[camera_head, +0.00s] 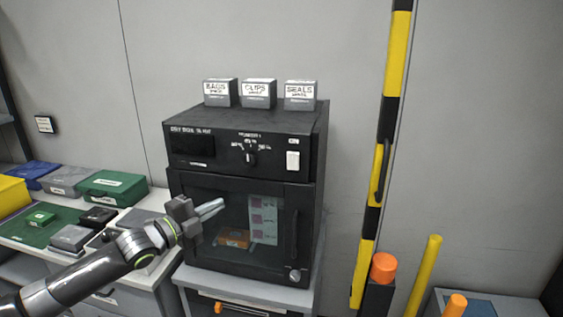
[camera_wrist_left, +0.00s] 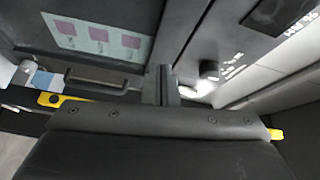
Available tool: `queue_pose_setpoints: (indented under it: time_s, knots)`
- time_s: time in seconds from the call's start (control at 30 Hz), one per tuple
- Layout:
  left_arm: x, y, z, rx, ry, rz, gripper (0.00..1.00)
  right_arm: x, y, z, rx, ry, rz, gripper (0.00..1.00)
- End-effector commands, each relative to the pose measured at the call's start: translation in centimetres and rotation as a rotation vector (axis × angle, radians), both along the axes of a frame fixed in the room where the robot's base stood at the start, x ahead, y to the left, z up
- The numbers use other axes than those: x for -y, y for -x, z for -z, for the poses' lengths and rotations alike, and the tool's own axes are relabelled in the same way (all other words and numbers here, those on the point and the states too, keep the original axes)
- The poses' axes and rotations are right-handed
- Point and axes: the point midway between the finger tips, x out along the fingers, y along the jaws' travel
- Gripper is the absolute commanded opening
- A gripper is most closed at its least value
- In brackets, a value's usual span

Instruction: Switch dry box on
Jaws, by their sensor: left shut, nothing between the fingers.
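The dry box (camera_head: 245,190) is a black cabinet on a grey stand in the middle of the head view. A white rocker switch (camera_head: 292,160) sits at the right of its upper panel, right of a black knob (camera_head: 250,158). I cannot tell the switch's position. My left gripper (camera_head: 212,208) is shut and empty, in front of the glass door, below and left of the switch. In the left wrist view the closed fingers (camera_wrist_left: 167,86) show near the panel, with the knob (camera_wrist_left: 208,70) beyond and a bright white patch beside them. My right gripper is out of view.
The door handle (camera_head: 295,235) runs down the door's right side. Three labelled boxes (camera_head: 258,94) stand on top. A bench with cases (camera_head: 113,187) is at left. A yellow-black post (camera_head: 383,150) and an orange-capped post (camera_head: 384,268) stand at right.

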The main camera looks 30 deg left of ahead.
Motion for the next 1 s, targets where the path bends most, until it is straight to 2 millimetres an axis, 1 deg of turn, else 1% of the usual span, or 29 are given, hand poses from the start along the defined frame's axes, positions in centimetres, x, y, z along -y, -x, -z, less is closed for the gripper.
queue_pose_setpoints:
  time_s: [0.03, 0.1, 0.2, 0.3, 0.4, 0.47, 0.77, 0.87, 1.0]
  knots:
    - [2.0, 0.5, -2.6, 0.038, -0.049, 0.057, 0.0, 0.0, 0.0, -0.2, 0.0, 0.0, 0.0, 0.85]
    - [4.3, 1.3, -5.1, 0.08, -0.104, 0.12, 0.0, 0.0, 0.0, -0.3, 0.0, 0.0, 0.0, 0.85]
    - [7.0, 2.4, -7.5, 0.124, -0.164, 0.191, 0.0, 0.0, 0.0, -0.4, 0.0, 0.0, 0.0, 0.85]
    - [8.7, 3.3, -8.9, 0.152, -0.202, 0.236, 0.0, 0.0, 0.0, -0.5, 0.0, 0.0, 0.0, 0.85]
    - [9.5, 3.8, -9.5, 0.165, -0.219, 0.258, 0.0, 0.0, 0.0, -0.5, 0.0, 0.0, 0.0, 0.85]
    - [9.7, 3.9, -9.7, 0.169, -0.224, 0.264, 0.0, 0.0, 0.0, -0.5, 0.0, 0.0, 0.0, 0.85]
    - [9.7, 3.8, -9.6, 0.169, -0.223, 0.263, 0.0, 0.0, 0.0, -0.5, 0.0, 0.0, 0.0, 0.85]
    - [9.7, 3.7, -9.5, 0.17, -0.222, 0.261, 0.0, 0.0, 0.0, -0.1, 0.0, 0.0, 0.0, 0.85]
    - [9.9, 3.1, -9.4, 0.173, -0.219, 0.255, 0.0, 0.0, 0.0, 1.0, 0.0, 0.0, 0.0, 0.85]
